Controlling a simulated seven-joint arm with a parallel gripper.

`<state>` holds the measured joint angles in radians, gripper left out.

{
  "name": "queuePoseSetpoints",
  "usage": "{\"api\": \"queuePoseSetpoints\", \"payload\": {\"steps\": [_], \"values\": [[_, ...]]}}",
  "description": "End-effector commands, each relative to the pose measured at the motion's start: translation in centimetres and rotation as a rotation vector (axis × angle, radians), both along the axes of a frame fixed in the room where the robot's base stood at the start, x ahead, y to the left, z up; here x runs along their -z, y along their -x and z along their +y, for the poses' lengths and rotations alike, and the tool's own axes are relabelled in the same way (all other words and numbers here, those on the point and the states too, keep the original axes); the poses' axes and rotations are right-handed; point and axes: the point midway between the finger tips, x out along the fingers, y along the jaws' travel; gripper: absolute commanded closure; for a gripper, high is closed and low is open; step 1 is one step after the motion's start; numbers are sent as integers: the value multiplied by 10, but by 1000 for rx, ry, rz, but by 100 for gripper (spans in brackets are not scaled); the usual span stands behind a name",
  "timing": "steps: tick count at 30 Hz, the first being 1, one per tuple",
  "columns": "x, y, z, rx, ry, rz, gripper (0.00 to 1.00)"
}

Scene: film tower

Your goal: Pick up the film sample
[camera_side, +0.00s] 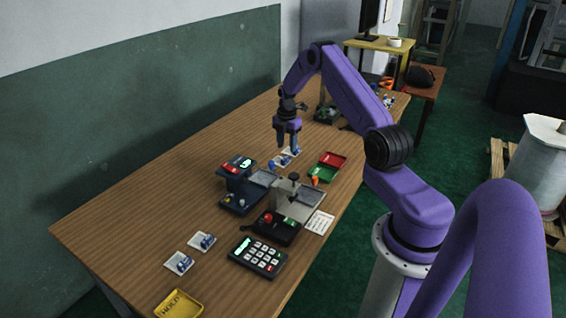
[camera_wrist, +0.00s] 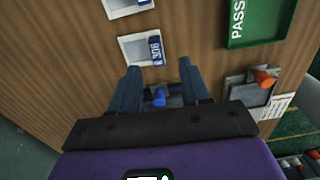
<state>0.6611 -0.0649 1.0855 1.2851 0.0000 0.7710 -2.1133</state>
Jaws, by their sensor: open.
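Two film samples, each with a blue label on a white square pad, lie on the wooden table under my gripper. The nearer film sample (camera_side: 284,160) also shows in the wrist view (camera_wrist: 155,49), just beyond the fingertips. The farther film sample (camera_side: 294,151) is partly cut off at the top of the wrist view (camera_wrist: 144,2). Two more similar samples lie at the front left, one on a pad (camera_side: 182,263) and another beside it (camera_side: 206,240). My gripper (camera_side: 288,145) points down, open and empty; its spread fingers (camera_wrist: 158,68) show above the table in the wrist view.
A blue knob (camera_wrist: 159,97) stands between the fingers in the wrist view. An orange knob (camera_wrist: 265,78) is at its right, near the green PASS tray (camera_wrist: 264,37). Testing devices (camera_side: 298,200), a keypad (camera_side: 257,256) and a yellow HOLD tray (camera_side: 178,304) occupy the table. The left side is clear.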

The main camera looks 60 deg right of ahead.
Motion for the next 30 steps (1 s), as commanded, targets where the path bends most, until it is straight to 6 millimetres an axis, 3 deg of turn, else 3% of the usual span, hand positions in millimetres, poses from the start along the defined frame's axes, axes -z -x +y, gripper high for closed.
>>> {"api": "queuePoseSetpoints", "payload": {"steps": [5, 15, 25, 29, 30], "values": [[10, -1, 1, 0, 0, 1, 53], [52, -5, 6, 0, -1, 2, 53], [57, -5, 5, 0, 0, -1, 53], [57, -5, 5, 0, 0, 0, 96], [57, -5, 5, 0, 0, 0, 100]]}}
